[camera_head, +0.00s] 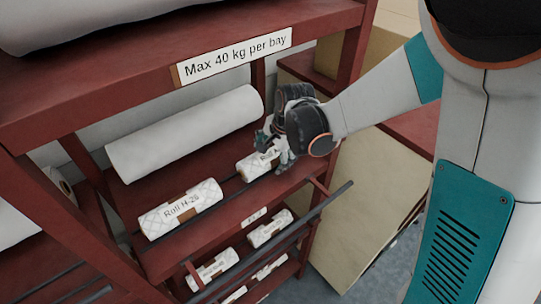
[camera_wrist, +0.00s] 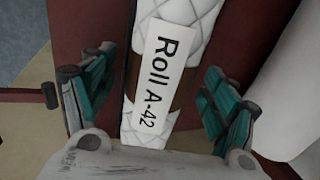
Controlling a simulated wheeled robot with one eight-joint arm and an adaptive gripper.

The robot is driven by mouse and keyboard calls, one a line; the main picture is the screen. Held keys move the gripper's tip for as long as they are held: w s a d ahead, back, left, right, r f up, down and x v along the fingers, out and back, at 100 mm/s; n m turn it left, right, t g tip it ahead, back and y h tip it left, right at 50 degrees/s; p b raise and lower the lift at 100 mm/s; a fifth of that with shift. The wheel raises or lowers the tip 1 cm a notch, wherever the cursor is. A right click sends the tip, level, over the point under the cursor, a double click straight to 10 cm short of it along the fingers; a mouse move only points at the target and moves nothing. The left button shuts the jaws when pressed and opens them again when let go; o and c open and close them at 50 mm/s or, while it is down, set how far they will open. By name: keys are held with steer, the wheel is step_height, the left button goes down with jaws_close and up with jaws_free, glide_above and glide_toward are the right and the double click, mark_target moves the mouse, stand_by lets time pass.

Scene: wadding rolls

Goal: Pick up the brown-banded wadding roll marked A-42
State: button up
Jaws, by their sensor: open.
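The wadding roll marked "Roll A-42" is white and quilted with a brown band. In the wrist view the roll (camera_wrist: 202,14) lies between the two fingers of my gripper (camera_wrist: 150,95), its label facing the camera. The fingers stand open on either side of it, with a visible gap on each side. In the head view the roll (camera_head: 247,169) lies on the red shelf, partly hidden by my gripper (camera_head: 277,155), which is over its right part. The brown band is mostly hidden in the head view.
A roll marked H-26 (camera_head: 180,208) lies to the left on the same red shelf (camera_head: 214,221). A long plain white roll (camera_head: 185,133) lies behind. Several smaller rolls (camera_head: 270,228) lie on the shelf below. A dark rail (camera_head: 318,207) runs along the front. A sign (camera_head: 236,57) reads "Max 40 kg per bay".

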steer(key=c, duration=1.2)
steer(key=shift+o, duration=0.2)
steer(key=shift+r, duration=0.1)
